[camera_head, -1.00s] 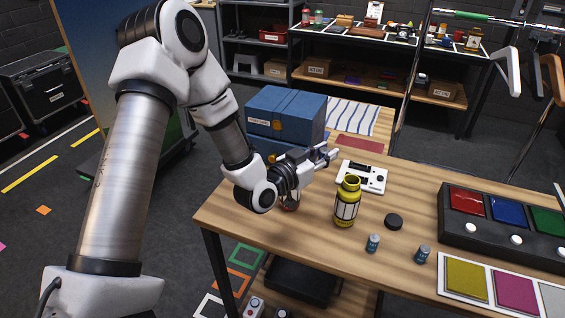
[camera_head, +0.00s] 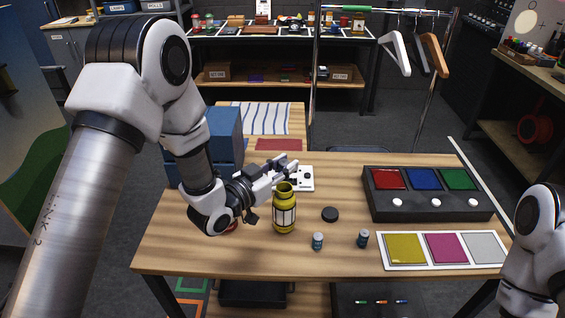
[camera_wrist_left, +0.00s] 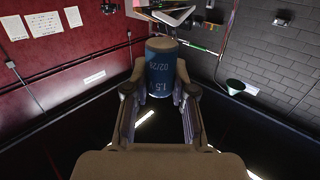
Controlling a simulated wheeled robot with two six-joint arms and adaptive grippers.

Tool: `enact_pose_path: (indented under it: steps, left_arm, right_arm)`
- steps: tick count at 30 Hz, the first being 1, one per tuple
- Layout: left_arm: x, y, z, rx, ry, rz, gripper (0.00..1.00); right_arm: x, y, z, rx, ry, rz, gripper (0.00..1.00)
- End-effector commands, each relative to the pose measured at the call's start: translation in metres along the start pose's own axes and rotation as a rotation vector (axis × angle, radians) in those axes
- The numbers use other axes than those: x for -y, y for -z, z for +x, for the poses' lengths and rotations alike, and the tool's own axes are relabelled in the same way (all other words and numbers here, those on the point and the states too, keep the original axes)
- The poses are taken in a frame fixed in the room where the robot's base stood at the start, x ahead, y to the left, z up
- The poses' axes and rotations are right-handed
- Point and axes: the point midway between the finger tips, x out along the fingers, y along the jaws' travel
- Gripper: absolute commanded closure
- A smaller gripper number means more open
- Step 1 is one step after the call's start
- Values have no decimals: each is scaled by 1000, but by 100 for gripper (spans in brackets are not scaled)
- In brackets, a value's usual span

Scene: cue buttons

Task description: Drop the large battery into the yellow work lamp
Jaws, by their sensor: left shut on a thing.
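The yellow work lamp (camera_head: 285,215) stands upright on the wooden table, its open round mouth facing up. My left gripper (camera_head: 287,168) is near the lamp's mouth in the head view, above or just behind it; I cannot tell which. In the left wrist view, the same gripper (camera_wrist_left: 160,95) is shut on the large battery (camera_wrist_left: 160,68), which is blue with a tan end and printed "1.5". The battery is hard to make out in the head view. A round black cap (camera_head: 330,214) lies right of the lamp. My right gripper is out of view.
Two small batteries, one (camera_head: 318,241) nearer and one (camera_head: 362,238) further right, stand in front of the lamp. A white device (camera_head: 304,179) lies behind it. A black button box (camera_head: 425,205) and a colour card (camera_head: 405,264) are at right. Blue boxes (camera_head: 225,130) stand behind my left arm.

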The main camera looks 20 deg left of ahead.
Motion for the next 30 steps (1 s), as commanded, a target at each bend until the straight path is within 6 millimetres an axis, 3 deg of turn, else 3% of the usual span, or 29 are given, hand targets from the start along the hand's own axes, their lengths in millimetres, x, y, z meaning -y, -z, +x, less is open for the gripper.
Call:
enact_pose_path:
  steps: [18, 30]
  left_arm:
    - [0, -47, 2, 1, 0, 1, 100]
    - [0, -52, 2, 0, 0, 1, 100]
  right_arm:
    - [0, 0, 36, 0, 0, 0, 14]
    - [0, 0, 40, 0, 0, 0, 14]
